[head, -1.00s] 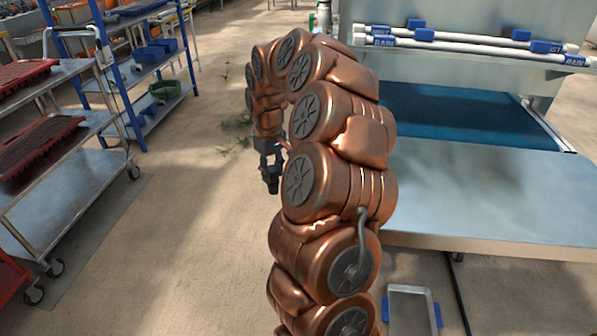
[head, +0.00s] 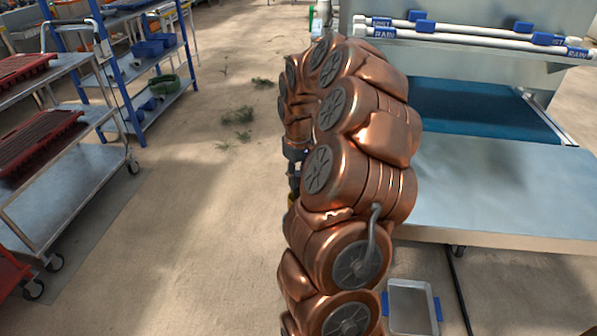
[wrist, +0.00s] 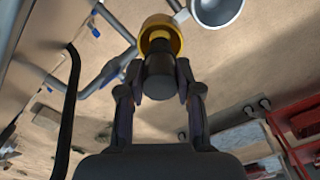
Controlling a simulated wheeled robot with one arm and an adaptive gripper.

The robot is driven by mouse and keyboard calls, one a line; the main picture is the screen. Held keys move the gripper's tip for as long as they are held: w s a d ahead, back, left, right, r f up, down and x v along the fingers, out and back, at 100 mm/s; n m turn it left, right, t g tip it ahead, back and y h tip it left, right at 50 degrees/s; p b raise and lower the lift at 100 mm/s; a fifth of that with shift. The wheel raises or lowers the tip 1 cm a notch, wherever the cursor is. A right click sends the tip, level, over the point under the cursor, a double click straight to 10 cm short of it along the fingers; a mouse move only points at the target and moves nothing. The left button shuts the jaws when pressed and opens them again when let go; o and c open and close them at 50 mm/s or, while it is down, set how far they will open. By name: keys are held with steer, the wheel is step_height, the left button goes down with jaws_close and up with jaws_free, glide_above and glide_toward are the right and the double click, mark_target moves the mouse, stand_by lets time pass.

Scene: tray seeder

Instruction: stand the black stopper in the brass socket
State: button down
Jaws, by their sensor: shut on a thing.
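My gripper (wrist: 161,88) is shut on the black stopper (wrist: 160,76), which sits between the two fingers in the wrist view. The brass socket (wrist: 153,22), a yellow ring with a darker opening, lies just beyond the stopper's far end. The stopper overlaps the socket's near rim in this view, and I cannot tell whether they touch. In the head view my gripper (head: 294,180) is small and partly hidden behind my copper arm, and the stopper cannot be made out there.
A white cup-like part (wrist: 216,9) and grey pipes are near the socket. In the head view, a conveyor with a blue belt (head: 480,112) stands right, a cart with red trays (head: 38,140) left. A metal tray (head: 412,308) is low at front.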

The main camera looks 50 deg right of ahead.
steer(key=shift+f, duration=1.15)
steer(key=shift+f+b, duration=0.15)
steer(key=shift+b, duration=0.25)
stand_by(0.5)
steer(key=shift+r+p, duration=0.3)
steer(key=shift+r, duration=0.55)
steer(key=shift+f+b, duration=0.35)
steer(key=shift+f, duration=0.5)
stand_by(1.0)
steer(key=shift+r+p, duration=0.3)
steer(key=shift+r, duration=0.55)
steer(key=shift+f+b, duration=0.35)
steer(key=shift+f, duration=0.45)
stand_by(1.1)
steer(key=c, duration=1.1)
jaws_free()
steer(key=shift+o, duration=0.2)
steer(key=shift+r, duration=0.1)
